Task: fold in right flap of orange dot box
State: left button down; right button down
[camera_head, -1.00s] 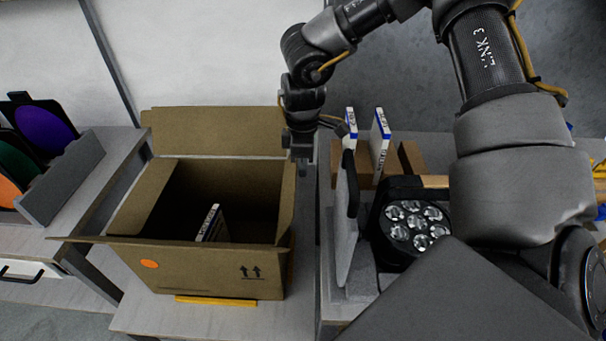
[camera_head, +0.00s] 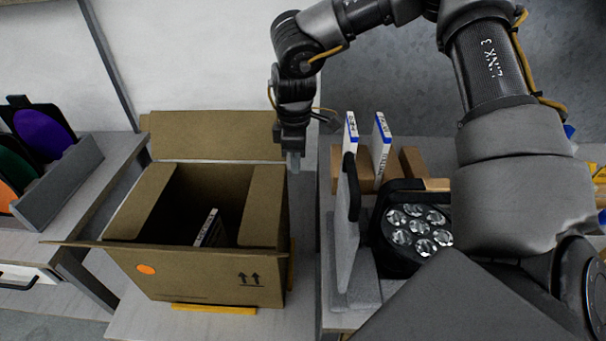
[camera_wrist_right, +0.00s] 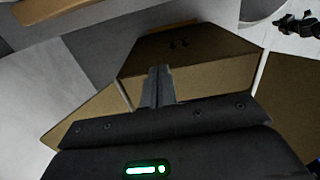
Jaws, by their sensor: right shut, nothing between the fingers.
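The orange dot box (camera_head: 210,275) is an open brown carton with an orange dot (camera_head: 146,269) on its front. Its right flap (camera_head: 266,205) leans inward over the opening. Its left flap (camera_head: 140,200) also slopes inward, and the back flap (camera_head: 215,135) stands out behind. My right gripper (camera_head: 293,163) is shut and empty at the box's back right corner, close by the right flap; I cannot tell if they touch. In the right wrist view my shut fingers (camera_wrist_right: 158,85) show in front of the box (camera_wrist_right: 190,48). My left gripper is not in view.
A white packet (camera_head: 208,228) stands inside the box. To the right are a stage light (camera_head: 418,232), a grey upright panel (camera_head: 343,235) and white-blue packets (camera_head: 381,140). A rack with coloured discs (camera_head: 62,185) stands at the left. A yellow strip (camera_head: 213,309) lies under the box.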

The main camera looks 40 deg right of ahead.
jog(key=shift+s+d+r, duration=0.25)
jog(key=shift+r, duration=0.15)
notch_tip(320, 180, up, 9)
jog(key=p, duration=0.3)
dwell(0.6)
